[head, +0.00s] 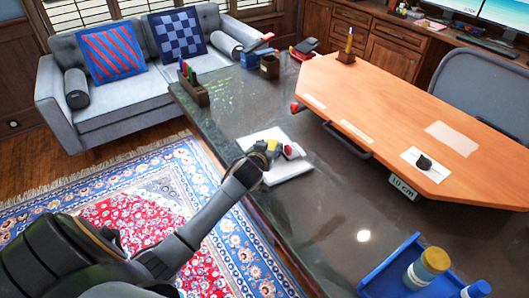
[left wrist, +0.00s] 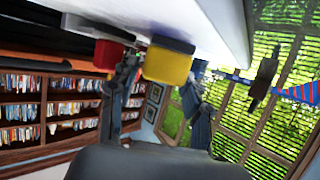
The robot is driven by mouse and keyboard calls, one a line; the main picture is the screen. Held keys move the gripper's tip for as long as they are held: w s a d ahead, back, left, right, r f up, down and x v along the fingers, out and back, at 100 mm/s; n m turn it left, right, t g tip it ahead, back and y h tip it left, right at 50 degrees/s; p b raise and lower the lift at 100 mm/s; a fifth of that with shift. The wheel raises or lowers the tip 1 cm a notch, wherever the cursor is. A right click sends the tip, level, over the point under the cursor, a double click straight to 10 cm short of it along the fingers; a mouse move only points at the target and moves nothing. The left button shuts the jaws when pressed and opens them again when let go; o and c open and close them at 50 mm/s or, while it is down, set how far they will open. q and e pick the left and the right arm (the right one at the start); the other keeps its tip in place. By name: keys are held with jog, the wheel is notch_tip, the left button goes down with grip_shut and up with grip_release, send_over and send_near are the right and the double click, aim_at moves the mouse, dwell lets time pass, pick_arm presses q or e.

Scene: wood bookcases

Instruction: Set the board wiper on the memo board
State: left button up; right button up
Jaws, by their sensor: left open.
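A white flat board (head: 290,171), which looks like the memo board, lies on the dark desk in the head view. My left gripper (head: 267,151) is open over it. In the left wrist view, my left gripper (left wrist: 160,82) has its fingers apart, with a yellow block (left wrist: 168,63) between them. The block's grey side faces the white board (left wrist: 220,18); it looks like the board wiper. I cannot tell whether it touches either finger. A red block (left wrist: 107,55) is beside it and also shows in the head view (head: 291,151). My right gripper is not in view.
An orange raised board (head: 385,110) takes up the desk's right side. A pen holder (head: 193,88) stands at the left edge. A blue tray (head: 390,271) with jars is at the front right. The dark desk (head: 325,205) is clear between tray and white board.

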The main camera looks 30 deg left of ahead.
pick_arm(q)
jog(key=v, duration=1.1)
jog(key=shift+s+r, duration=0.15)
jog(key=shift+s, duration=0.15)
